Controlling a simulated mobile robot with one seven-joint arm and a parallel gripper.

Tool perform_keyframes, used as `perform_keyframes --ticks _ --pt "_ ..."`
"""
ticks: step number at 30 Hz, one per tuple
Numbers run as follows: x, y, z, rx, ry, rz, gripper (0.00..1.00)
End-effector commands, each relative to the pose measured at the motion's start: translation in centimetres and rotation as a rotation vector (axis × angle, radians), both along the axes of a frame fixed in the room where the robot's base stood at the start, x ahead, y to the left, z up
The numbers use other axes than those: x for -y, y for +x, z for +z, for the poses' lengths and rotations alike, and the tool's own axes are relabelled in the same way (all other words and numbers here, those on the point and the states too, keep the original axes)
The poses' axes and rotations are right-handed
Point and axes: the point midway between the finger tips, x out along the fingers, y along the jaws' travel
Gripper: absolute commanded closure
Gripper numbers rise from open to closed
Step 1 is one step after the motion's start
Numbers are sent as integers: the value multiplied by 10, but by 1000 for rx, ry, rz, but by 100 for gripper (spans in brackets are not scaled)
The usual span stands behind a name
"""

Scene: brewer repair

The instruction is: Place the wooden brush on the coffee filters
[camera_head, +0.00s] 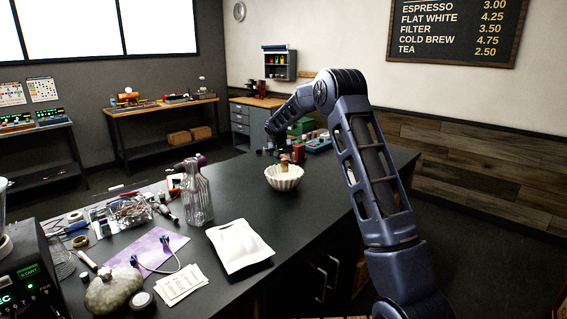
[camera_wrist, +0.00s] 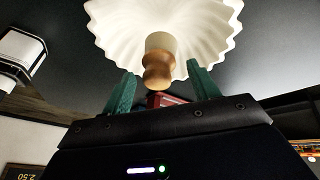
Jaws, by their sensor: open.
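The coffee filters (camera_head: 283,181) are a white fluted stack, bowl-shaped, on the dark counter in the middle of the head view. They also fill the top of the wrist view (camera_wrist: 205,25). The wooden brush (camera_head: 284,161) stands roughly upright in the filters, its brown end raised. In the wrist view the brush (camera_wrist: 158,68) shows a pale part toward the filters and a turned wooden end toward me. My gripper (camera_wrist: 161,74) is open, its green fingers on either side of the brush's wooden end with gaps visible. Where the brush meets the filters is hard to see.
A glass bottle (camera_head: 198,200) stands left of the filters. Red, green and blue items (camera_head: 317,143) sit behind the filters. The counter's left side is cluttered; right of the filters is bare.

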Motion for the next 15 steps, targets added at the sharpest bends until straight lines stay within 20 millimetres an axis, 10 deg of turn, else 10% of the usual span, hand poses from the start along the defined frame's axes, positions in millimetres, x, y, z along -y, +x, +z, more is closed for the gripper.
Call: perform_keyframes --ticks 15 --pt "-15 -35 84 3 1 1 40"
